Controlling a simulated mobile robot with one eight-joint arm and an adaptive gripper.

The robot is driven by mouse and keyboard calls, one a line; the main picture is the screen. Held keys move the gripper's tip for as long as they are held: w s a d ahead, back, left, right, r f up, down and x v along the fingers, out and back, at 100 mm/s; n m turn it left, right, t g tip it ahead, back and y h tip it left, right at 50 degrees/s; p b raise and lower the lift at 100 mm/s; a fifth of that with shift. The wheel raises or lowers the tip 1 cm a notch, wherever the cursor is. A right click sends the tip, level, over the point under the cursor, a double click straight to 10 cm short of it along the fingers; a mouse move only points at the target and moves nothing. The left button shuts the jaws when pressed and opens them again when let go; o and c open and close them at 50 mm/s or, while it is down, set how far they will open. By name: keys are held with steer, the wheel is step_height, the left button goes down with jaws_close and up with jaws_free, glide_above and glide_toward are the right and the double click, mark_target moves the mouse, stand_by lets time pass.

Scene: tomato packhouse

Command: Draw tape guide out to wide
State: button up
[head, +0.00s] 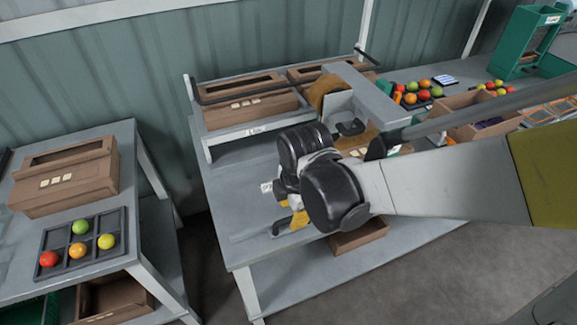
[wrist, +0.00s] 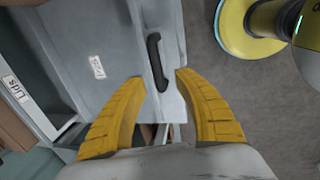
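A dark curved handle (wrist: 155,58) sits on a grey panel (wrist: 171,28) at the front edge of the middle bench; I take this to be the tape guide, though its label (wrist: 97,67) is too blurred to read. The handle also shows in the head view (head: 278,228), partly behind my gripper. My gripper (wrist: 158,77) is open, with its yellow fingers apart on either side of the handle's lower end in the wrist view. I cannot tell whether either finger touches it. In the head view my gripper (head: 291,217) points down over the bench front, partly hidden by my wrist.
A grey tape machine with a brown roll (head: 325,92) stands on the middle bench (head: 235,200), beside cartons (head: 250,105) on a rack. A left bench holds a carton (head: 68,178) and a tray (head: 112,220) of tomatoes. Bench top left of my gripper is clear.

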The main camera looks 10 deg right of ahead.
step_height(320, 180, up, 7)
steer(key=s, duration=0.1)
steer(key=shift+s+d+r, duration=0.15)
steer(key=shift+s+d, duration=0.05)
steer(key=shift+s, duration=0.05)
steer(key=shift+d, duration=0.1)
steer(key=s+d+r+m+t, duration=0.2)
steer(key=d+m, duration=0.4)
steer(key=m, duration=0.4)
steer(key=s+d+r+m+t, duration=0.2)
steer(key=d+m, duration=0.4)
steer(key=m, duration=0.5)
steer(key=shift+s+d+r+t+h, duration=0.2)
steer(key=shift+d+r+t+h, duration=0.15)
steer(key=shift+t, duration=0.15)
